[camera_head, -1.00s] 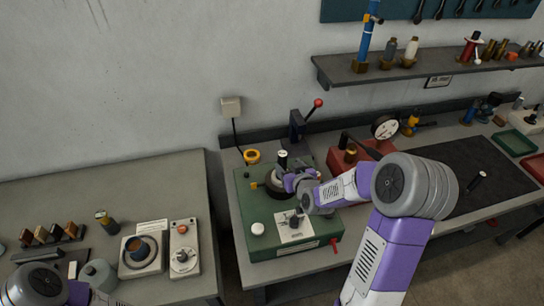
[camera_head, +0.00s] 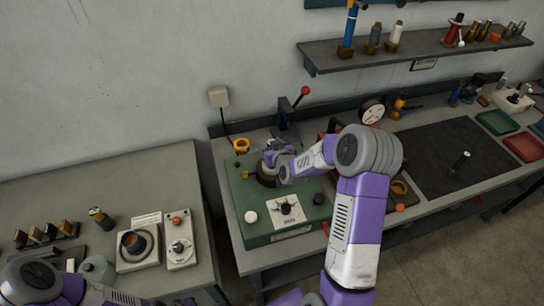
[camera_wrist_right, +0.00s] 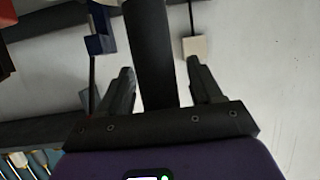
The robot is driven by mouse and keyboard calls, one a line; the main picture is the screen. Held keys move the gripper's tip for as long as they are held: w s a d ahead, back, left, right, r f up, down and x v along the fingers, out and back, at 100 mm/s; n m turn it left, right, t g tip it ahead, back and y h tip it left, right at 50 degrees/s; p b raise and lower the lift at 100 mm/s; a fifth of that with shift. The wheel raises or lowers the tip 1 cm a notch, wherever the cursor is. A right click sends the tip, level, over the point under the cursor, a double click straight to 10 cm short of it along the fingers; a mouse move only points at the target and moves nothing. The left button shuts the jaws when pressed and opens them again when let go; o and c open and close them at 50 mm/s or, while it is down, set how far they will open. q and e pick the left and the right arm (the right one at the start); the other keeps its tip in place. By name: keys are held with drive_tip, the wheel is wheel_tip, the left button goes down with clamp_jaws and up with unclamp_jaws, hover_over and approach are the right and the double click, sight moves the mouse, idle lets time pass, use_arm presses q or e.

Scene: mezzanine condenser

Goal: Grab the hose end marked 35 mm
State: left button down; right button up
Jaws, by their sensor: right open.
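A dark upright cylinder (camera_wrist_right: 152,55), which looks like a hose end, runs between the two fingers of my right gripper (camera_wrist_right: 163,85) in the right wrist view. No 35 mm mark is legible on it. The right gripper is open, with a gap showing at each finger. In the head view the right gripper (camera_head: 272,157) is over the back of the green unit (camera_head: 275,232), by a black ring (camera_head: 266,176), and hides the cylinder there. A similar black piece with a pale top (camera_head: 461,160) stands on the dark mat (camera_head: 425,165). My left gripper is out of view.
A press with a red-knobbed lever (camera_head: 304,92) stands behind the green unit. A round gauge (camera_head: 371,112) is to the right. The shelf (camera_head: 420,52) hangs above. The dark mat is mostly clear.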

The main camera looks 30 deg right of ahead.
clamp_jaws()
drive_tip(key=shift+r, duration=0.1)
